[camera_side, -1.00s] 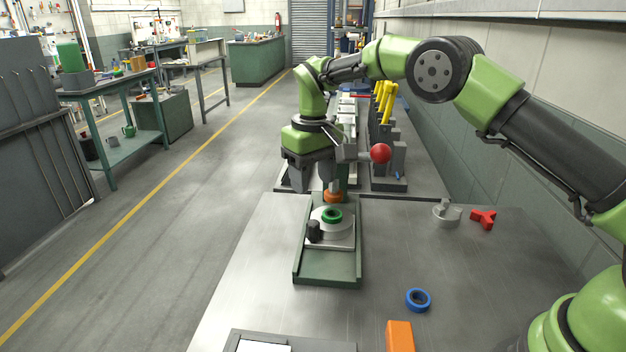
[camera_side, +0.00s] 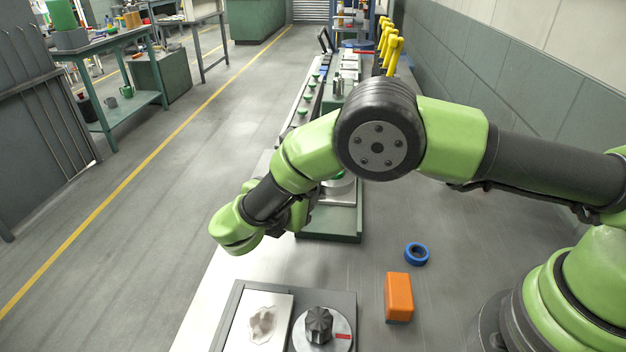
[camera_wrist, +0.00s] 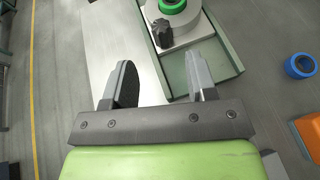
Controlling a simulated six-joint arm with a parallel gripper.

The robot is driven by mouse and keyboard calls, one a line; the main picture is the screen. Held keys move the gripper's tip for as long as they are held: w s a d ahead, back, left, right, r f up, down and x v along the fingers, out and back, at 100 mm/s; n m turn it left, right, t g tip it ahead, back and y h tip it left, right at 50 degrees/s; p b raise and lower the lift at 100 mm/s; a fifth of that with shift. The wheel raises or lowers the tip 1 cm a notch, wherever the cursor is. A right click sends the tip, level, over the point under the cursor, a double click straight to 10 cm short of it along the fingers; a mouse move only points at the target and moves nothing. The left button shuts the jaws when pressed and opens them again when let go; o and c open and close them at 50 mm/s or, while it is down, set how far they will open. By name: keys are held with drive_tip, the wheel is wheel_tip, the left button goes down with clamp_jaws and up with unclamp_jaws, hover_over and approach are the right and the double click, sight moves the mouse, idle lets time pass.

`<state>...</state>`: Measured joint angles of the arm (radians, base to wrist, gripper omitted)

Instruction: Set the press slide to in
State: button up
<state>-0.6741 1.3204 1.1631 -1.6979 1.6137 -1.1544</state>
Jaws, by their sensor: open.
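The press slide is a pale plate (camera_wrist: 182,30) with a black knob (camera_wrist: 163,33) and a green ring (camera_wrist: 173,5), sitting in a dark green rail tray (camera_wrist: 228,58). In the wrist view it is at the top, beyond my fingers, with bare tray floor at the near end. In the side view my arm hides most of it; only part of the tray (camera_side: 330,235) and plate edge show. My gripper (camera_wrist: 161,72) is open and empty, its fingertips apart from the knob in the picture. Its height above the tray cannot be told.
A blue ring (camera_side: 417,254) and an orange block (camera_side: 398,295) lie on the right of the bench. A panel with a black dial (camera_side: 319,325) and a white plate (camera_side: 262,318) is at the front. Yellow levers (camera_side: 390,50) stand farther back.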

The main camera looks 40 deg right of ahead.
drive_tip(key=x, duration=0.8)
drive_tip(key=shift+w+d+f, duration=0.1)
drive_tip(key=shift+d+f, duration=0.05)
drive_tip(key=shift+d, duration=0.05)
clamp_jaws()
drive_tip(key=shift+w+d, duration=1.5)
drive_tip(key=shift+w, duration=0.05)
